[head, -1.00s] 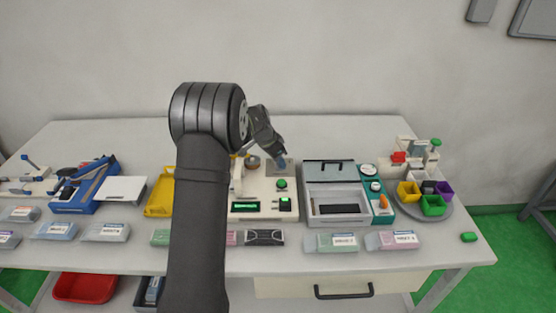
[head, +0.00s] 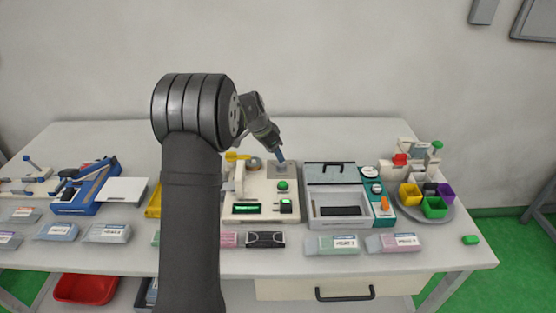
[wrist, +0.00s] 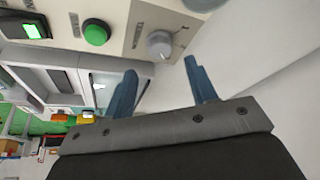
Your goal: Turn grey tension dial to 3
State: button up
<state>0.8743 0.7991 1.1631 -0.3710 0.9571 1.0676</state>
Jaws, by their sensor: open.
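The grey dial (wrist: 160,44) is a small round knob on a cream machine panel with dark scale marks beside it. Its pointer setting is too small to read. My gripper (wrist: 162,75) is open and empty, with its two blue fingers below the dial in the wrist view, one to each side and apart from it. In the head view my gripper (head: 281,157) hangs over the back right of the cream machine (head: 240,197), above a grey plate (head: 296,171). I cannot make out the dial there.
A green button (wrist: 96,33) and a lit green switch (wrist: 33,30) sit near the dial. A grey open box (head: 336,196) stands close on the right. A white upright part and a yellow piece (head: 237,157) stand left of my gripper.

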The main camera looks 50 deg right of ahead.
aim_at(279, 165)
jog(key=v, duration=1.1)
jog(key=shift+r, duration=0.3)
jog(key=x, duration=1.7)
jog(key=shift+f, duration=0.25)
jog(key=shift+a, duration=0.1)
